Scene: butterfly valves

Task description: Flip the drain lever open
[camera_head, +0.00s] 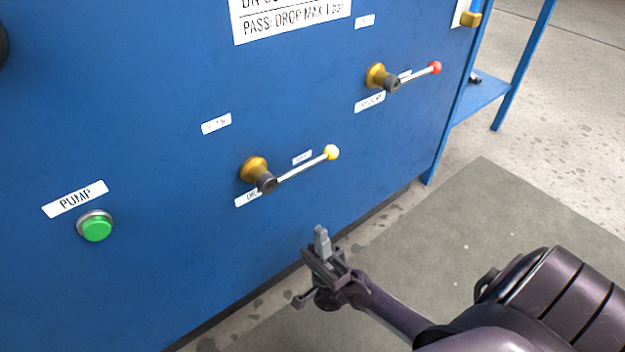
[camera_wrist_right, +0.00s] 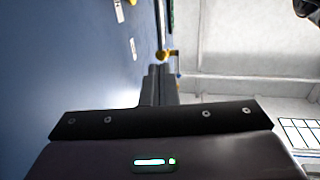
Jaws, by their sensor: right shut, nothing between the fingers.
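Two valve levers stick out from the blue panel (camera_head: 170,90). The lower lever has a yellow ball (camera_head: 332,152) on a thin metal rod, which runs right and slightly up from a brass hub (camera_head: 254,170). The upper lever has a red ball (camera_head: 435,67) and a similar brass hub (camera_head: 376,77). The labels are too small or covered to tell which is the drain lever. My right gripper (camera_head: 321,236) is shut and empty, below the yellow ball and apart from it. In the right wrist view, a yellow part (camera_wrist_right: 168,54) shows beyond the fingers (camera_wrist_right: 159,84). My left gripper is out of view.
A green button (camera_head: 96,228) sits under a PUMP label (camera_head: 75,199) at left. A white sign (camera_head: 290,18) is at the top. A blue frame leg (camera_head: 524,65) stands past the panel's right edge. A grey mat (camera_head: 470,220) covers the floor in front.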

